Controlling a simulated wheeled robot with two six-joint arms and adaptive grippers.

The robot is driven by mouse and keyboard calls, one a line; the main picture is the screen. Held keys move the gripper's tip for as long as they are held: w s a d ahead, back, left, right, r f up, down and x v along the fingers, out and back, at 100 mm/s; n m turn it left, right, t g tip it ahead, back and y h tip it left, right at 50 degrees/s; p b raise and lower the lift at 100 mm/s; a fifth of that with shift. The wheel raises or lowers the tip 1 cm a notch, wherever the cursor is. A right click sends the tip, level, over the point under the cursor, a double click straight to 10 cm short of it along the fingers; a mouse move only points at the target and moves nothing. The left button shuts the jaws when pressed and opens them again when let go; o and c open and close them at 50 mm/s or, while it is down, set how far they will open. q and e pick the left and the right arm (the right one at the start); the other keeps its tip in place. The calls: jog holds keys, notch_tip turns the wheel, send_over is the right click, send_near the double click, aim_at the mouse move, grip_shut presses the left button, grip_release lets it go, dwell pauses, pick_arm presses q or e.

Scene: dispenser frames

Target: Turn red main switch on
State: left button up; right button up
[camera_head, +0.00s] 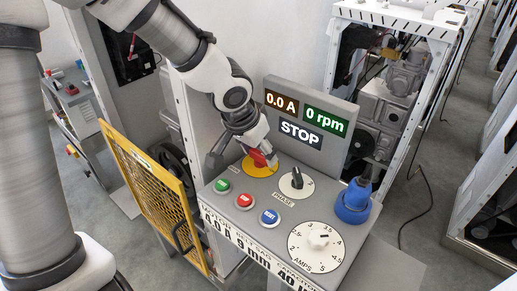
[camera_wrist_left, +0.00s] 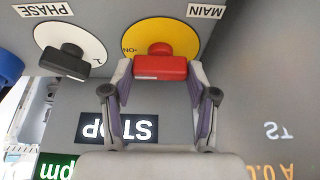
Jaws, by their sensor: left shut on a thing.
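The red main switch (camera_head: 257,158) is a red handle on a round yellow plate (camera_head: 262,171) at the back left of the grey control panel. My left gripper (camera_head: 243,161) reaches down over it from above and partly hides it. In the left wrist view, which is upside down, the red switch (camera_wrist_left: 160,67) sits between both fingers of my left gripper (camera_wrist_left: 160,78), which is shut on it. The word ON is printed on the yellow plate (camera_wrist_left: 160,34) at its left there. The display (camera_head: 301,133) reads STOP, 0.0 A and 0 rpm. My right gripper is not in view.
A black phase knob (camera_head: 297,178) stands right of the switch. Green (camera_head: 222,186), red (camera_head: 244,201) and blue (camera_head: 269,216) buttons and an amps dial (camera_head: 316,244) lie nearer. A blue plug-like part (camera_head: 354,201) stands at the right. A yellow mesh guard (camera_head: 150,185) is left.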

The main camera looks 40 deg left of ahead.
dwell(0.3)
pick_arm(q)
jog(key=o, duration=1.2)
jog(key=shift+c, duration=0.2)
